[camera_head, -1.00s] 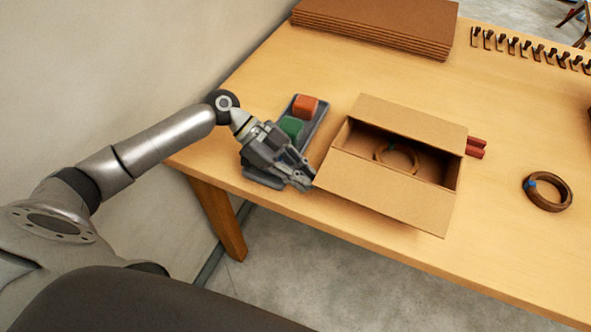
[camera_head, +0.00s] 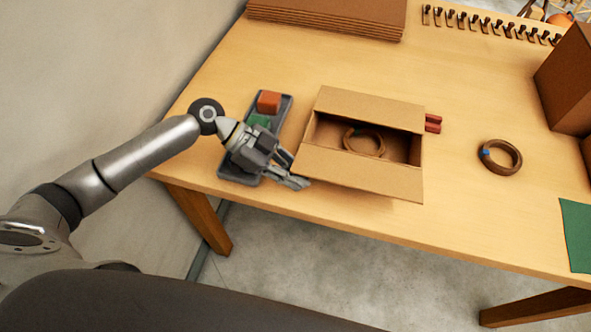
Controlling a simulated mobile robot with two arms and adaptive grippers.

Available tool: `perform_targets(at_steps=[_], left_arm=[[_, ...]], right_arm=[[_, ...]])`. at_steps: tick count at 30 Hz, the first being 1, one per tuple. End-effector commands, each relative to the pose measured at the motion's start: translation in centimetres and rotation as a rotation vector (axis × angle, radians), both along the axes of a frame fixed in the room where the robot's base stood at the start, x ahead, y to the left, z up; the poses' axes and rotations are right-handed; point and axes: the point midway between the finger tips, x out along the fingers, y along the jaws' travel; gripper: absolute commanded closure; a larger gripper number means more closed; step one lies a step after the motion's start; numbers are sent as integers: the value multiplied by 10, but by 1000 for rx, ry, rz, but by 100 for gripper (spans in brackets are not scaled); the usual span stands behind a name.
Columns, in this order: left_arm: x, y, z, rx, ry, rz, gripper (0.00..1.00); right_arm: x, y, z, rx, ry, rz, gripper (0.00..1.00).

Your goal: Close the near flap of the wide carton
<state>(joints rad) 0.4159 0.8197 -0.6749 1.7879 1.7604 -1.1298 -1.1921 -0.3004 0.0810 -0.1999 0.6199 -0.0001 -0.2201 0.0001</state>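The wide carton (camera_head: 414,148) stands open on the table, with a brown ring (camera_head: 364,141) inside. Its far flap (camera_head: 370,105) leans outward. Its near flap (camera_head: 362,174) is folded outward, open, toward the table's front edge. My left gripper (camera_head: 301,183) is at the near flap's left end, low beside its outer corner. Its fingertips are very close to the flap; I cannot tell whether they touch it. The gap between its fingers is unclear. My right gripper is not in view.
A grey tray (camera_head: 284,108) with an orange block (camera_head: 269,102) and a green block (camera_head: 260,121) lies left of the carton, partly behind my gripper. Red pieces (camera_head: 433,123) lie at its right. A second ring (camera_head: 500,157) lies farther right. The table front right of the gripper is clear.

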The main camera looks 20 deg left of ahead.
Motion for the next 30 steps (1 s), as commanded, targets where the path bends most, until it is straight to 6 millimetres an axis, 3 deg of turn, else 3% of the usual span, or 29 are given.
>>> perform_targets(at_steps=[10, 30], left_arm=[[-11, 1, 30, 0, 2, 0, 89], [7, -1, 76, -2, -3, -1, 89]], right_arm=[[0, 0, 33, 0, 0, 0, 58], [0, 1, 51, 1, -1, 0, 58]])
